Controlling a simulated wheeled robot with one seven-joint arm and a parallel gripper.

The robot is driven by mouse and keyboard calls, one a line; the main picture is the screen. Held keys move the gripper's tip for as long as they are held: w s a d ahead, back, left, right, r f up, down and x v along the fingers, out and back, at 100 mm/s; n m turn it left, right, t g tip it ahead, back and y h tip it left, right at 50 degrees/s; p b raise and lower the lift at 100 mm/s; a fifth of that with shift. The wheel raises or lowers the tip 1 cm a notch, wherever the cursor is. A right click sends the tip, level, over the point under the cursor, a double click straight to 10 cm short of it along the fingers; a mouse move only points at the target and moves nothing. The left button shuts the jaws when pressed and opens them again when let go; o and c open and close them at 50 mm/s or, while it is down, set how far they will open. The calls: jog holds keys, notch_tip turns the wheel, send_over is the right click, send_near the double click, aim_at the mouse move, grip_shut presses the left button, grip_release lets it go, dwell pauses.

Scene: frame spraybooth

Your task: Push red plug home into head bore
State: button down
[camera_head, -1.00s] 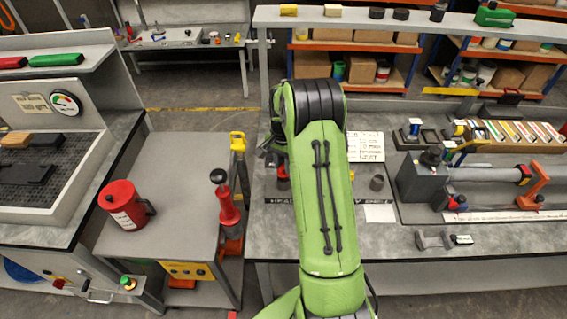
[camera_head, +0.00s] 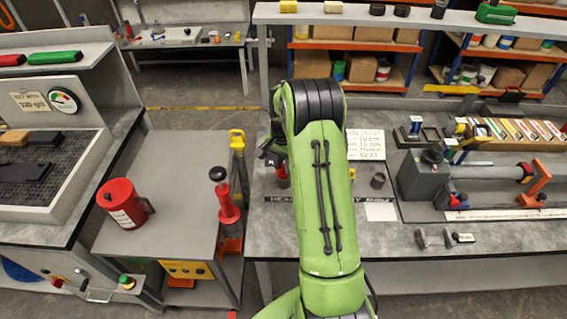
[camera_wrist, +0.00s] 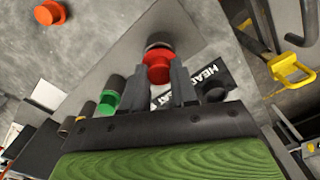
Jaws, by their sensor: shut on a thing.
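In the wrist view the red plug (camera_wrist: 158,68) sits between the tips of my gripper (camera_wrist: 160,82), which is shut on it. A dark round rim (camera_wrist: 158,42) shows directly beyond the plug; I cannot tell whether this is the head bore or how deep the plug sits in it. In the head view my green arm hides most of the work area. A small red piece (camera_head: 282,181) shows at the arm's left side, on or just above the bench; I cannot tell whether it is the held plug.
A loose orange-red piece (camera_wrist: 50,13) lies at the wrist view's upper left. A green piece (camera_wrist: 108,101) and dark cylinders are left of my fingers. The front strip is mostly clear.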

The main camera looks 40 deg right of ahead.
aim_at(283, 167)
jog(key=shift+f+b, duration=0.55)
jog(key=shift+f, duration=0.3)
jog(key=c, duration=0.8)
grip_release()
jog(key=shift+r, duration=0.1)
notch_tip(283, 167, up, 16)
jog(key=shift+f+p, duration=0.1)
jog(key=shift+p, duration=0.6)
